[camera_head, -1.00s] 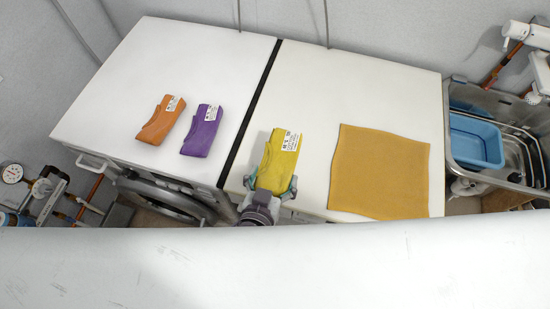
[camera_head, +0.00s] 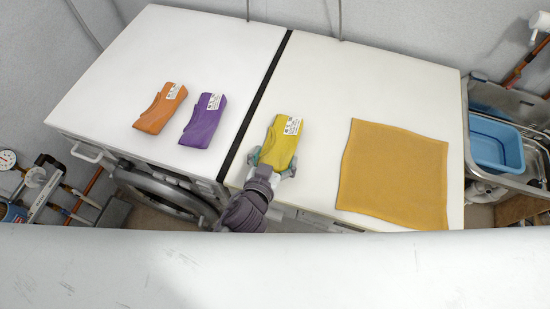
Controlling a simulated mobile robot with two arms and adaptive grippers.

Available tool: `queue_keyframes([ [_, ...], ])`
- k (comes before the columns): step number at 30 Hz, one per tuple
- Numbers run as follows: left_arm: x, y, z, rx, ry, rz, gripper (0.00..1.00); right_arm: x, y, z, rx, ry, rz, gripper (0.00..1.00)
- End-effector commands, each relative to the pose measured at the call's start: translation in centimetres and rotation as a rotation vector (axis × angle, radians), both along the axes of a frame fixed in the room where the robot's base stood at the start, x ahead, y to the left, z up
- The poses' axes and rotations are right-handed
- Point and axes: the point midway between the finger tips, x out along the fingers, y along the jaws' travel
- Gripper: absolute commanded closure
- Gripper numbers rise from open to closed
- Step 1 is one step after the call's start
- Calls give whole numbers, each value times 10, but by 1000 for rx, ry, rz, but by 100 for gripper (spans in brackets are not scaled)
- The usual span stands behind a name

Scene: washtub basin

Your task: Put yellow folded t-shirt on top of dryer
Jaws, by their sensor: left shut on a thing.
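A yellow folded t-shirt (camera_head: 282,140) with a white label is over the front left part of the right white machine's top (camera_head: 345,80). My left gripper (camera_head: 274,166) is shut on its near end, with the fingers on both sides. I cannot tell whether the shirt rests on the top or hangs just above it. The left white machine (camera_head: 190,50) has a round door at its front; a dark gap parts the two tops. The frames do not make clear which one is the dryer. My right gripper is not in view.
An orange folded garment (camera_head: 160,108) and a purple one (camera_head: 203,120) lie on the left top. A flat mustard cloth (camera_head: 393,175) covers the front right of the right top. A blue tub (camera_head: 496,142) sits in the basin at right. Both tops' back areas are clear.

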Motion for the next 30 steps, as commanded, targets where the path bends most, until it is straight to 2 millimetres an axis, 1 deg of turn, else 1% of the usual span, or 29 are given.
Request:
queue_keyframes([
  [2, 0, 0, 1, -1, -1, 0, 53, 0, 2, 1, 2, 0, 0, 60],
  [6, 0, 0, -3, -2, 1, 1, 53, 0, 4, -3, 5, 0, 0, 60],
  [7, 0, 0, -2, -1, 1, 0, 8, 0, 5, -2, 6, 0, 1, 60],
  [9, 0, 0, -2, -1, 1, 0, 0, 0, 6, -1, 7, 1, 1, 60],
  [17, 0, 0, -2, -1, 0, 0, 0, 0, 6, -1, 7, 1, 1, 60],
  [21, -2, 0, 2, 0, 1, -1, 0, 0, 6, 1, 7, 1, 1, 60],
  [23, -8, 2, 3, -2, 2, 0, 0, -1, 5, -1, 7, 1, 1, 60],
  [26, -24, 8, 9, -2, 3, 1, 0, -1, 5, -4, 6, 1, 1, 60],
  [30, -52, 17, 20, -2, 3, 1, 0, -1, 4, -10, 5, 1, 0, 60],
])
